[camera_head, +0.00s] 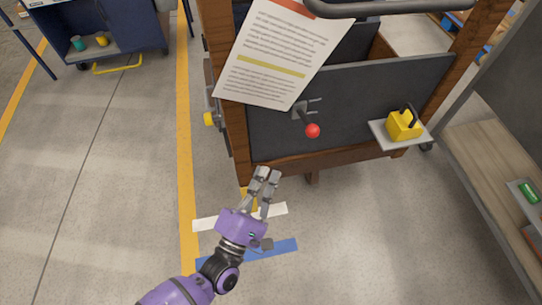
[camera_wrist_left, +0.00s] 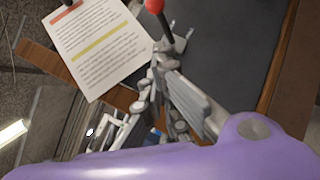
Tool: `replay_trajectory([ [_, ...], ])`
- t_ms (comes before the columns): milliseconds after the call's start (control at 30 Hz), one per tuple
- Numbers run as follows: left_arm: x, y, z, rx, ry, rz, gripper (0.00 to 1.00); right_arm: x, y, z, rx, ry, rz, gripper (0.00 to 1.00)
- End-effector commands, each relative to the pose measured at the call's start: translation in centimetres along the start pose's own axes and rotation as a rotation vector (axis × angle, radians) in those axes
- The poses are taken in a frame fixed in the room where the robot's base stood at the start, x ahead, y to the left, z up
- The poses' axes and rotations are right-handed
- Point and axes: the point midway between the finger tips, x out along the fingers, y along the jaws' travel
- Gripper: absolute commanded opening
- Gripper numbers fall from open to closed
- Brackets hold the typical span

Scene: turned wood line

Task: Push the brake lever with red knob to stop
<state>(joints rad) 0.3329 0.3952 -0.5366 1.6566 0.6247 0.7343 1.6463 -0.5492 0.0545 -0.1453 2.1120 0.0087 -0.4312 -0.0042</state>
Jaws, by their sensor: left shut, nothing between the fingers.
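The brake lever's red knob (camera_head: 312,131) sticks out from the dark panel of a wood-framed cart, at the end of a short dark stem on a small grey bracket (camera_head: 299,109). In the left wrist view the red knob (camera_wrist_left: 154,6) is at the top edge, just beyond my fingers. My left gripper (camera_head: 268,173) is shut and empty. In the head view it is below and left of the knob, apart from it, near the cart's lower wooden rail. My right gripper is in neither view.
A printed sheet (camera_head: 276,60) hangs on the cart just above the lever. A yellow block with a dark handle (camera_head: 403,125) sits on a grey shelf to the right. A shelf unit (camera_head: 490,160) stands far right. The floor at lower left is clear, with yellow tape (camera_head: 184,150).

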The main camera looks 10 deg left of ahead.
Motion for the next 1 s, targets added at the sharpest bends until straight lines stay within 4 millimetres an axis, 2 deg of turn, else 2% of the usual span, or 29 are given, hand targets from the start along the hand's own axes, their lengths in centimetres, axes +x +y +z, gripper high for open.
replay_trajectory([
  [100,-1.8,-0.1,-0.1,0.001,0.001,-0.002,0.00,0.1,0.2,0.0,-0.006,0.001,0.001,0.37],
  [267,-2.8,-0.1,-0.1,0.001,0.000,0.000,0.00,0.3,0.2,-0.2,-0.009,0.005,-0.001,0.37],
  [867,-2.9,-0.1,-0.1,0.002,0.000,0.000,0.00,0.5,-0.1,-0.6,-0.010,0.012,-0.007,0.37],
  [1000,-2.9,-0.7,-0.1,0.085,-0.001,-0.025,0.00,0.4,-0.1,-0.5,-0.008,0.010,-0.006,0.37],
])
